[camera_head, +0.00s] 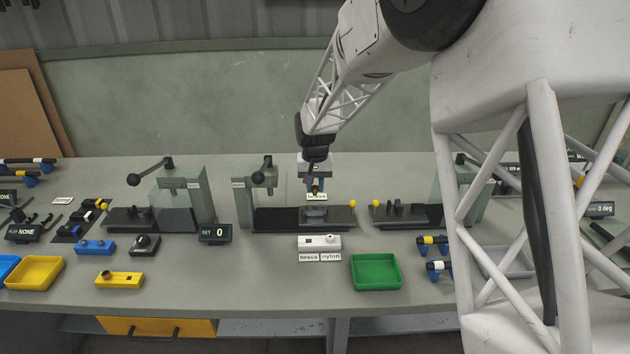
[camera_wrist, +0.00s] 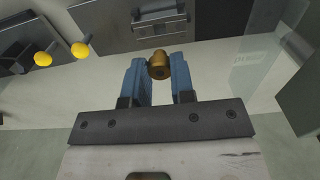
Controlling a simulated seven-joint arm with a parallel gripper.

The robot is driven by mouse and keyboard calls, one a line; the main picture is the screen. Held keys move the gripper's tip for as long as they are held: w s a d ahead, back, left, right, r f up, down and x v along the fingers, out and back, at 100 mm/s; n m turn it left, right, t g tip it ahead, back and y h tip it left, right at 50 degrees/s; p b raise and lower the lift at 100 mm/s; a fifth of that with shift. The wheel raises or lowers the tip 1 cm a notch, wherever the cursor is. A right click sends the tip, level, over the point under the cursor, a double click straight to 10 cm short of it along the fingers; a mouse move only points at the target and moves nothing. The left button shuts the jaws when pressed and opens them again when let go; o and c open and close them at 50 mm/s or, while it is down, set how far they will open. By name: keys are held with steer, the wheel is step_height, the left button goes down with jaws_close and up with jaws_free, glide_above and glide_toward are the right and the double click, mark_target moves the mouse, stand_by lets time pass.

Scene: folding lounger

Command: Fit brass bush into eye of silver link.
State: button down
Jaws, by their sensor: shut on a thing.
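My gripper (camera_head: 315,183) points down above the middle dark fixture (camera_head: 275,218). In the wrist view its two blue fingers (camera_wrist: 158,70) are shut on the brass bush (camera_wrist: 159,66), a short golden cylinder held at the fingertips. The bush shows small in the head view (camera_head: 315,190), apart from the fixture below. A grey metal piece (camera_head: 314,212) sits on the fixture under the gripper; it also shows at the top of the wrist view (camera_wrist: 160,17). It may be the silver link, but I cannot make out its eye.
A press frame with a black lever (camera_head: 262,170) stands left of the gripper. A yellow knob (camera_head: 352,203) is at the fixture's right end. In front are a white holder (camera_head: 319,242), brass and nylon labels (camera_head: 319,257) and an empty green tray (camera_head: 376,271). Another fixture (camera_head: 408,215) stands to the right.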

mark_target(315, 187)
steer(key=shift+f, duration=1.75)
steer(key=shift+f, duration=1.4)
stand_by(2.1)
stand_by(0.4)
steer(key=c, duration=0.9)
jaws_free()
steer(key=shift+r, duration=3.9)
